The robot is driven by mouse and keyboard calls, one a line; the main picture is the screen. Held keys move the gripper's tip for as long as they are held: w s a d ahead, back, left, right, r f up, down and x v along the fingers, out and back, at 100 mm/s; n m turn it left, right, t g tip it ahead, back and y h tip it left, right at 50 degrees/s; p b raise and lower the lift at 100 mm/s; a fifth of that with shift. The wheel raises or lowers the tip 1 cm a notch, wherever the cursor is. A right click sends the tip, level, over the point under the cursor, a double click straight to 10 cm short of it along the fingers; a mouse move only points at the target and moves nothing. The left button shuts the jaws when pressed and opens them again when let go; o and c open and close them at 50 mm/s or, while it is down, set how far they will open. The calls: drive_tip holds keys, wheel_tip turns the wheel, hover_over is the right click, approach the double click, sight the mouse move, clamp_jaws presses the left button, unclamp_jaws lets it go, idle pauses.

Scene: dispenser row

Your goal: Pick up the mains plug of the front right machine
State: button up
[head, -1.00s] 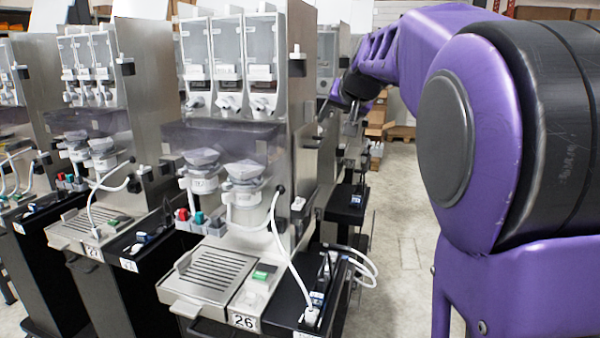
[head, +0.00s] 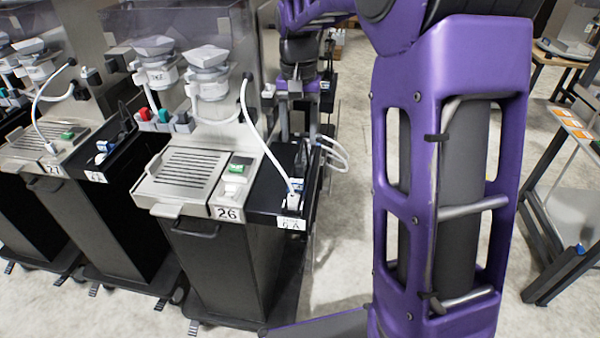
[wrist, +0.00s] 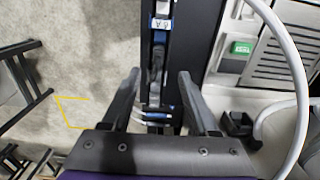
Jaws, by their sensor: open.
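The front right machine (head: 183,170) carries number 26 and has a narrow black side shelf (head: 262,190) on its right. A white plug-like piece (head: 293,199) on a white cord stands at the shelf's front end. A dark upright piece (head: 301,160) stands farther back; I cannot tell which is the mains plug. My gripper (wrist: 159,74) is open and points down over a dark strip, with a dark slender piece (wrist: 157,58) and blue-and-white parts (wrist: 157,115) between and below its fingers. No grip shows. In the head view the gripper is small behind the shelf.
A white cord (wrist: 295,65) arches close on the right in the wrist view, near a green switch (wrist: 241,47). White cable loops (head: 335,152) stick out behind the shelf. Machine 27 (head: 45,150) stands to the left. Floor right of the shelf is open.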

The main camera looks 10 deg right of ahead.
sight(300, 163)
wheel_tip(300, 163, down, 9)
drive_tip(key=shift+s+d+b, duration=0.1)
drive_tip(key=shift+b, duration=0.5)
drive_tip(key=shift+c, duration=0.2)
clamp_jaws()
